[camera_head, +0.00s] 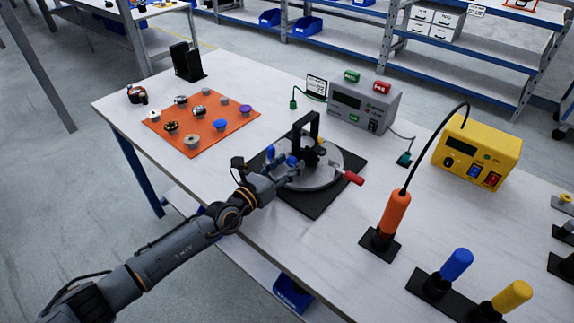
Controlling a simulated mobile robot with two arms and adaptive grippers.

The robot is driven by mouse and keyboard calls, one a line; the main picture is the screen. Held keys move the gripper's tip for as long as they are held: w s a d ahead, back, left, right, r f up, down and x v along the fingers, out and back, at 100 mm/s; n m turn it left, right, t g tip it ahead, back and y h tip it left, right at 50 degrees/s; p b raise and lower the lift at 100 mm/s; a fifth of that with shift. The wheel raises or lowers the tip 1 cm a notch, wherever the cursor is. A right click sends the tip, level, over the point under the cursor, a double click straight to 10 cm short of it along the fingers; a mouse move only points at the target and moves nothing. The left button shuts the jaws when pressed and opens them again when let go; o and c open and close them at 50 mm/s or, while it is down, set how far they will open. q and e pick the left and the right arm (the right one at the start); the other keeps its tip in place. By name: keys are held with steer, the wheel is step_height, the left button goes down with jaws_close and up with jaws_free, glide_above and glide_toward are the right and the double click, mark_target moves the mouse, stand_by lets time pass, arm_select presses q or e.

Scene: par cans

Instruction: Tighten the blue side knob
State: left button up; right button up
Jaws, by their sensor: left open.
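A blue side knob (270,152) shows at the left of a black upright yoke (314,126) on a round grey plate (325,174). A second blue part shows just right of it, and I cannot tell whether both belong to one knob. My left gripper (281,169) is open at the left edge of the round plate, close beside the blue parts. Its fingers are small and partly merge with the fixture, so contact is unclear. A red handle (353,178) sticks out at the plate's right side. My right gripper is out of view.
The fixture sits on a black mat (313,209). An orange mat (205,148) with several small knobs lies left. A grey box (345,115) stands behind. A yellow unit (454,150) and an orange-handled tool (393,215) stand right. Blue (457,264) and yellow (512,296) handles stand at front right.

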arm_select(q)
jaws_close()
steer(key=shift+m, duration=1.3)
steer(key=shift+m+b, duration=0.4)
steer(key=shift+m, duration=1.8)
